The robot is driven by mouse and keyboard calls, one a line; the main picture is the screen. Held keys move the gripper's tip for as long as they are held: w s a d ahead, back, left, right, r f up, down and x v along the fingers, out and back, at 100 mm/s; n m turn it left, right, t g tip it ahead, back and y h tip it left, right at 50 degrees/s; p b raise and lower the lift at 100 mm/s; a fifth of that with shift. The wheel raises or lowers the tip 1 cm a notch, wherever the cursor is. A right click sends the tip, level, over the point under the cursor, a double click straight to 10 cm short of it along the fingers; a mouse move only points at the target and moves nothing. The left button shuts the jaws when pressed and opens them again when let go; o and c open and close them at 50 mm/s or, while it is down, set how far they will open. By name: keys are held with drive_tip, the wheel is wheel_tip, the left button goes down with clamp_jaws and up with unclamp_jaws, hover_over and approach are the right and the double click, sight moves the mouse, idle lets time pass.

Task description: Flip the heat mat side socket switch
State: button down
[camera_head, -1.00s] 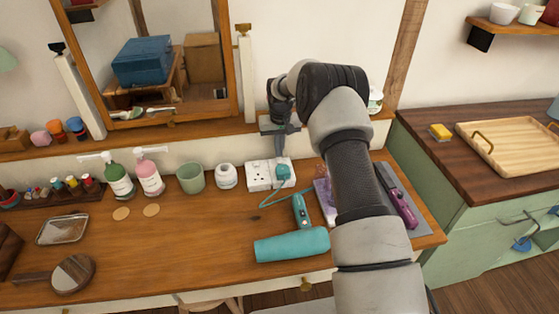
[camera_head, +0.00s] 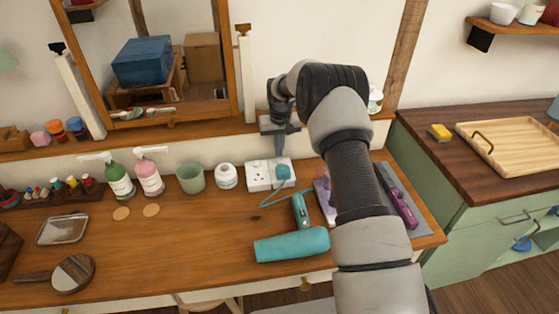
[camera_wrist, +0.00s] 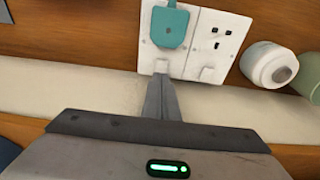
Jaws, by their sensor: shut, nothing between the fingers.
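The white double socket (camera_head: 258,176) sits at the back of the wooden dresser. A teal plug (camera_head: 283,172) is in its right half, on the heat mat side; the left half is empty. In the wrist view the socket (camera_wrist: 188,62) appears turned round, with the teal plug (camera_wrist: 172,25) on the left. The switch on the plug's side (camera_wrist: 162,66) is a small white rocker right at my fingertips. My gripper (camera_head: 280,154) is shut and empty, its tips (camera_wrist: 160,78) at or very near that switch; contact is unclear. The grey heat mat (camera_head: 412,225) lies right, partly behind my arm.
A teal hair dryer (camera_head: 292,243) lies in front of the socket, its cord running to the plug. A purple straightener (camera_head: 402,208) lies on the mat. A white jar (camera_head: 226,176) and green cup (camera_head: 191,178) stand left of the socket.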

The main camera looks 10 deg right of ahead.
drive_tip(key=shift+f+b, duration=0.4)
drive_tip(key=shift+f, duration=0.2)
idle(0.4)
drive_tip(key=shift+r, duration=0.1)
wheel_tip(320, 180, up, 7)
drive_tip(key=p, duration=0.3)
idle(0.5)
drive_tip(key=s+r+t+p, duration=0.1)
drive_tip(key=s+r, duration=0.5)
drive_tip(key=r, duration=0.4)
drive_tip(key=s+r+p, duration=0.2)
drive_tip(key=s+r, duration=0.4)
drive_tip(key=r, duration=0.4)
drive_tip(key=s+r+t+p, duration=0.1)
drive_tip(key=s+r, duration=0.5)
drive_tip(key=r, duration=0.4)
drive_tip(key=s+r+t+p, duration=0.1)
drive_tip(key=s+r+p, duration=0.2)
drive_tip(key=s, duration=2.2)
drive_tip(key=shift+s+r+t, duration=0.4)
drive_tip(key=shift+r, duration=0.3)
